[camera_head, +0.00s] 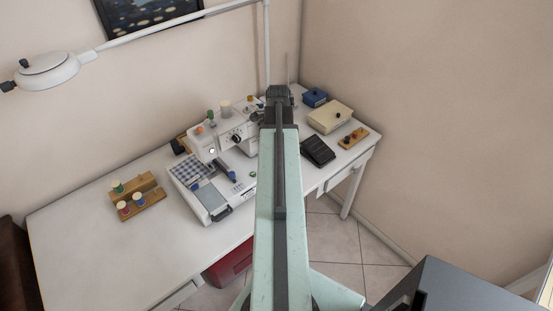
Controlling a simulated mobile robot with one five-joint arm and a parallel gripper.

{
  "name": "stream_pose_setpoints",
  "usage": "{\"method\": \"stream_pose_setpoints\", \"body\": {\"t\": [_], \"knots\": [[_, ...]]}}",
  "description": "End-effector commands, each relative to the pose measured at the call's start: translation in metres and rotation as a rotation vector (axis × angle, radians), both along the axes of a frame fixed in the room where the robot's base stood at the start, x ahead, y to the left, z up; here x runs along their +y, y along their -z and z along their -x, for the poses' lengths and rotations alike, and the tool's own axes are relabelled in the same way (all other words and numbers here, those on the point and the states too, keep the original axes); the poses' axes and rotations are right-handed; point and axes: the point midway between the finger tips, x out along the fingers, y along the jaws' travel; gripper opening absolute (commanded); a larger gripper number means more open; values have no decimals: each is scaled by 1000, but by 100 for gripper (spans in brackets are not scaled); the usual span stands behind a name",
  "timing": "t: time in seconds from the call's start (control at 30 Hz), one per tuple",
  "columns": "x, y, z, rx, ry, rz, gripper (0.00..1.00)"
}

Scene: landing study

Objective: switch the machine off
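A white sewing machine (203,143) stands on the white table (90,235) by the back wall. It has a dark round knob (236,138) on its front. A blue checked cloth lies at its left, on the machine's bed. My arm reaches up the picture in front of the machine's right end and hides that part. No power switch can be made out. My gripper (279,93) is at the arm's far end, seen from behind, at the right of the machine. Its fingers are too small and too hidden to show whether they are open.
A wooden thread rack (139,200) with several spools stands at the left. Right of my arm are a black foot pedal (318,150), a cream box (330,117), a blue box (315,97) and a small wooden spool holder (353,138). A white lamp (47,69) hangs upper left.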

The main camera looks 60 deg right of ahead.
Motion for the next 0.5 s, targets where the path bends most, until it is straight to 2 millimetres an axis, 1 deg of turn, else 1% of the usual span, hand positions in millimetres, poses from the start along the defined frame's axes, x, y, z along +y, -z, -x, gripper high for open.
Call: {"method": "stream_pose_setpoints", "body": {"t": [0.5], "knots": [[0,9,0,0,1,0,0]]}}
